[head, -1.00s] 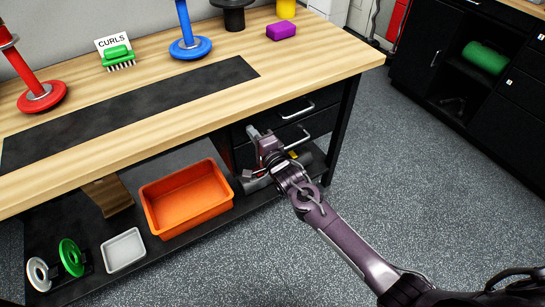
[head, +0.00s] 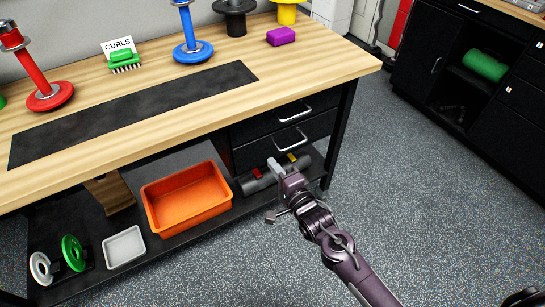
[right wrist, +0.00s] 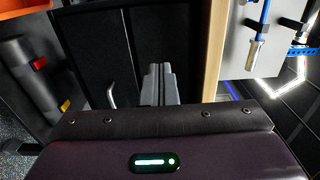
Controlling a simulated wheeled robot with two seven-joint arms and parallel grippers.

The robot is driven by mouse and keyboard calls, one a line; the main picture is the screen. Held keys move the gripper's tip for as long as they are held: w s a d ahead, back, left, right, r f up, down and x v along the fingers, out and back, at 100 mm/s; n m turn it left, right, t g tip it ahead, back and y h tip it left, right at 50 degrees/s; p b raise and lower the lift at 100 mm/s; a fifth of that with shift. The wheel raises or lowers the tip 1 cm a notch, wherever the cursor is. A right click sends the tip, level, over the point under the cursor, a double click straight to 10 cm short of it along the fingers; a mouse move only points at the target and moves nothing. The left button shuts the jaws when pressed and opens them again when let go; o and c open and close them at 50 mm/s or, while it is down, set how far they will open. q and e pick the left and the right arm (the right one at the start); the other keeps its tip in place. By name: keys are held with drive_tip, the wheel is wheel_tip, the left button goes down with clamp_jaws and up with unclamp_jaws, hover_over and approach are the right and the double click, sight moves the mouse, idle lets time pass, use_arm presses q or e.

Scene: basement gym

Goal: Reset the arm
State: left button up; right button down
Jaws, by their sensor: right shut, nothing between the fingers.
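My right arm (head: 345,258) reaches up from the lower right in the head view. Its purple gripper (head: 273,166) is in front of the workbench, below the lower drawer handle (head: 291,140) in the picture and near the grey roll on the low shelf. In the right wrist view the grey fingers (right wrist: 159,84) are together with nothing between them. A drawer handle (right wrist: 111,95) shows to the left of the fingers, apart from them. Both black drawers look shut. My left gripper is not in view.
The wooden bench top (head: 300,85) overhangs the shelf. An orange bin (head: 188,222), a white tray (head: 124,248) and a grey roll (head: 255,184) with red and yellow bands lie on the shelf. Weight stands, including a blue one (head: 192,48), are on top. Open floor (head: 430,200) lies right.

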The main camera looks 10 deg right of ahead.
drive_tip(key=s+d+f+n+g+h+p, duration=0.15)
drive_tip(key=s+f, duration=0.25)
drive_tip(key=f, duration=0.5)
drive_tip(key=s+d+f+n+g+h+p, duration=0.1)
drive_tip(key=s+d+f+n+g, duration=0.3)
drive_tip(key=f, duration=0.5)
drive_tip(key=s+d+f+n+g+h+p, duration=0.1)
drive_tip(key=s+d+f+n+g+h, duration=0.1)
drive_tip(key=s+f, duration=0.5)
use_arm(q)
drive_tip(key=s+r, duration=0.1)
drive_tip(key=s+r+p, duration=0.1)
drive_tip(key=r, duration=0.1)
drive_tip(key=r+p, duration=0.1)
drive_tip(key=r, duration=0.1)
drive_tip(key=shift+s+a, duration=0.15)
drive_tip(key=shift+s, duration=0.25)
use_arm(e)
drive_tip(key=s+d+f+n+g, duration=0.2)
drive_tip(key=s+f, duration=0.3)
drive_tip(key=s, duration=0.5)
drive_tip(key=s+d+f+n+g+h, duration=0.1)
drive_tip(key=s+d+f+n+g, duration=0.1)
drive_tip(key=s+f, duration=0.4)
drive_tip(key=s+d+f+n+g, duration=0.2)
drive_tip(key=s+f+n+g, duration=0.2)
drive_tip(key=s, duration=1)
drive_tip(key=shift+f+n+h, duration=0.35)
drive_tip(key=shift+f+n, duration=0.1)
drive_tip(key=shift+f, duration=0.5)
